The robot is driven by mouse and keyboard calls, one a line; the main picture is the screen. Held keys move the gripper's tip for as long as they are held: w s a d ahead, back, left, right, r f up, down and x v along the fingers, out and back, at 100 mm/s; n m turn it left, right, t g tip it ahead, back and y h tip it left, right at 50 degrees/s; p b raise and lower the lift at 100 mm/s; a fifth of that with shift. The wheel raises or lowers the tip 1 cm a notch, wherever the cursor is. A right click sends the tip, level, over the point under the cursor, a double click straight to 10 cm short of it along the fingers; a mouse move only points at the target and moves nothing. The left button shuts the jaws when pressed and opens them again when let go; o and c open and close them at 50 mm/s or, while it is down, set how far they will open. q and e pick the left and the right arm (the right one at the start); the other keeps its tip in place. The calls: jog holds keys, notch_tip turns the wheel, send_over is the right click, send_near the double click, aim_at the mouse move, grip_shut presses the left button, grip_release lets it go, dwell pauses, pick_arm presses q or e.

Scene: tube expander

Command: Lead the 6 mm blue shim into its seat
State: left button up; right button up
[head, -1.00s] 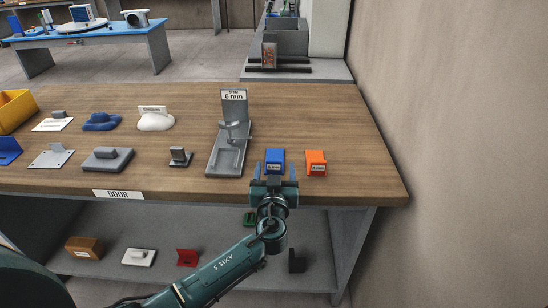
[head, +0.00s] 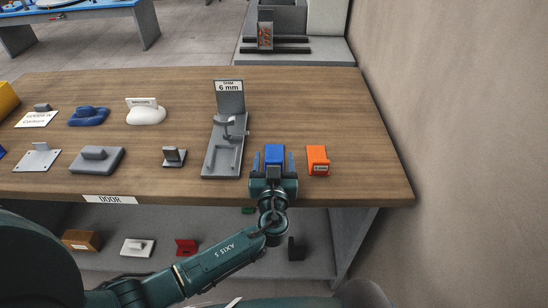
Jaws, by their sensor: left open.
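The blue shim (head: 274,152) stands near the front edge of the wooden table, right of the grey fixture. My left gripper (head: 274,163) is open, its fingers on the left and right sides of the blue shim. The gripper body hides the shim's lower front and its label. I cannot tell whether the fingers touch it. The grey fixture (head: 222,158) has a slotted base, a clamp-like part and an upright sign (head: 229,86) reading 6 mm. The fixture shows no shim in it. My right gripper is not in view.
An orange block (head: 318,160) stands close to the right of the left gripper. A small grey block on a plate (head: 174,156) is left of the fixture. Several other parts stand farther left. The table (head: 320,105) is clear behind the shim. A wall rises at the right.

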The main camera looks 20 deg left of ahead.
pick_arm(q)
jog(key=shift+c, duration=0.4)
jog(key=c, duration=1)
notch_tip(320, 180, up, 10)
jog(key=shift+r, duration=0.1)
